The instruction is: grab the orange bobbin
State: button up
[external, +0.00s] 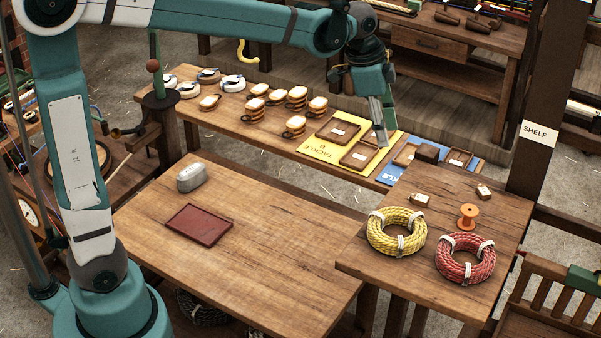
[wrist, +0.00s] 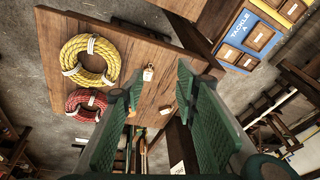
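The orange bobbin (external: 468,217) stands upright on the right-hand wooden table, just behind the red rope coil (external: 465,258) and to the right of the yellow rope coil (external: 397,232). My gripper (external: 383,125) is raised above the back bench, behind and to the left of the bobbin and well apart from it. In the wrist view my gripper (wrist: 160,82) is open, its green fingers spread with nothing held between them. The bobbin is not clearly visible there; my left finger covers much of the area beside the red coil (wrist: 87,104).
Two small tagged pieces, one nearer (external: 419,200) and one farther (external: 484,192), lie near the bobbin. A dark post with a SHELF sign (external: 537,134) rises behind that table. The front table (external: 270,250) holds a red tray (external: 199,225) and a grey case (external: 191,177).

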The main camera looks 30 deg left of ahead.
jog(key=w+d+f+m+g, duration=0.1)
jog(key=w+d+f+m, duration=0.15)
jog(key=d, duration=0.85)
jog(key=m+g, duration=0.1)
jog(key=m, duration=0.4)
send_over(470, 210)
jog(key=shift+n, duration=0.25)
jog(key=f, duration=0.3)
jog(key=f+p, duration=0.1)
jog(key=f, duration=0.1)
jog(key=shift+w+a+f, duration=0.1)
jog(key=shift+w+a, duration=0.1)
jog(key=shift+a, duration=0.2)
jog(key=shift+d+f+b, duration=0.15)
jog(key=shift+f+b, duration=0.35)
jog(key=shift+f, duration=0.8)
jog(key=shift+s+d+f+b, duration=0.1)
jog(key=shift+f+b, duration=0.3)
jog(key=shift+f, duration=0.9)
jog(key=shift+s+d+f+b, duration=0.1)
jog(key=shift+f+b, duration=0.25)
jog(key=shift+f, duration=0.95)
